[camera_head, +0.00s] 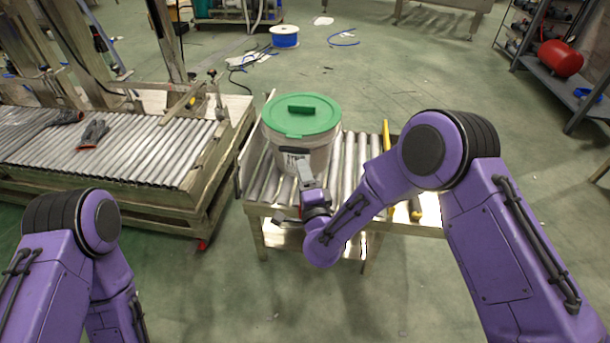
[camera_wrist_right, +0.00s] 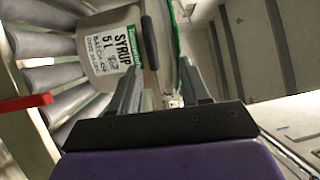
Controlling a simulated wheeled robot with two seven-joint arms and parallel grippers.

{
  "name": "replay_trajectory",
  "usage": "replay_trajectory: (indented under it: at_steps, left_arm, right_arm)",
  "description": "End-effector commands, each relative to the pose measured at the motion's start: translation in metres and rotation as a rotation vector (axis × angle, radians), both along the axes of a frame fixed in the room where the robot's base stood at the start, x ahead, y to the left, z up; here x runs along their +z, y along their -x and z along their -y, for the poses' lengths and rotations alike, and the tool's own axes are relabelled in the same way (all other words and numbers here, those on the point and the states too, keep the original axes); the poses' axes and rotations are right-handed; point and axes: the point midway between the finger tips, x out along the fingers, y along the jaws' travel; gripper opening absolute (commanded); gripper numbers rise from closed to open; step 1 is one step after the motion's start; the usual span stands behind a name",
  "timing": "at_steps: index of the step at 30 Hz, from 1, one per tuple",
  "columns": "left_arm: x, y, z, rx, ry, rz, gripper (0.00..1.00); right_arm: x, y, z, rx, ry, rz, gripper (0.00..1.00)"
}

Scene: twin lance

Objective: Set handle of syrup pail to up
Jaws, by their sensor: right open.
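The syrup pail (camera_head: 318,157) is white with a green lid (camera_head: 320,122) and stands upright on a short roller conveyor. In the right wrist view the pail (camera_wrist_right: 98,38) appears rotated, with a label reading SYRUP 5 L. Its dark handle grip (camera_wrist_right: 150,42) hangs down against the pail's near side, below the rim; it also shows in the head view (camera_head: 293,150). My right gripper (camera_wrist_right: 162,80) is open, just in front of the pail, its fingers on either side of the grip's line. I cannot tell whether they touch it. My left gripper is out of view.
The conveyor (camera_head: 350,165) has bare rollers right of the pail and a yellow bar (camera_head: 387,145) beyond them. A larger conveyor (camera_head: 150,150) stands at the left. A shelf with a red tank (camera_head: 560,58) stands far right. The floor between is mostly clear.

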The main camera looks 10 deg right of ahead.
Motion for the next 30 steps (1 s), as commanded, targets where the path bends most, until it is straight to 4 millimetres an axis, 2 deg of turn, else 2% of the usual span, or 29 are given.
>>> replay_trajectory:
  at_steps: [3,6,20,22,23,26,27,29,30]
  left_arm:
    - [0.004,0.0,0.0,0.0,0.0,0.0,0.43]
    - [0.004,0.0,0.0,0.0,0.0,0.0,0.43]
    - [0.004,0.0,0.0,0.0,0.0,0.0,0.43]
    - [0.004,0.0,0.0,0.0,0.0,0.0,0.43]
    - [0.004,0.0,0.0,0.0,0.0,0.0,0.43]
    - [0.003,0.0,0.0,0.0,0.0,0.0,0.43]
    - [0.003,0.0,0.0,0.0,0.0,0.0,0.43]
    - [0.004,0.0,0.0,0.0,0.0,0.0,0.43]
    - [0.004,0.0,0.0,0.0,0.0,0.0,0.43]
  right_arm:
    - [-0.001,0.016,0.001,0.001,0.0,0.0,0.46]
    - [-0.002,0.022,0.002,0.0,0.0,0.001,0.46]
    - [-0.003,0.022,0.002,-0.001,0.007,0.002,0.46]
    - [-0.009,0.023,-0.002,0.012,0.099,-0.022,0.46]
    - [-0.02,0.028,-0.003,0.022,0.178,-0.063,0.46]
    - [-0.078,0.061,0.024,0.05,0.48,-0.27,0.46]
    - [-0.104,0.081,0.04,0.067,0.59,-0.367,0.46]
    - [-0.14,0.115,0.066,0.099,0.73,-0.514,0.46]
    - [-0.161,0.139,0.084,0.124,0.81,-0.609,0.46]
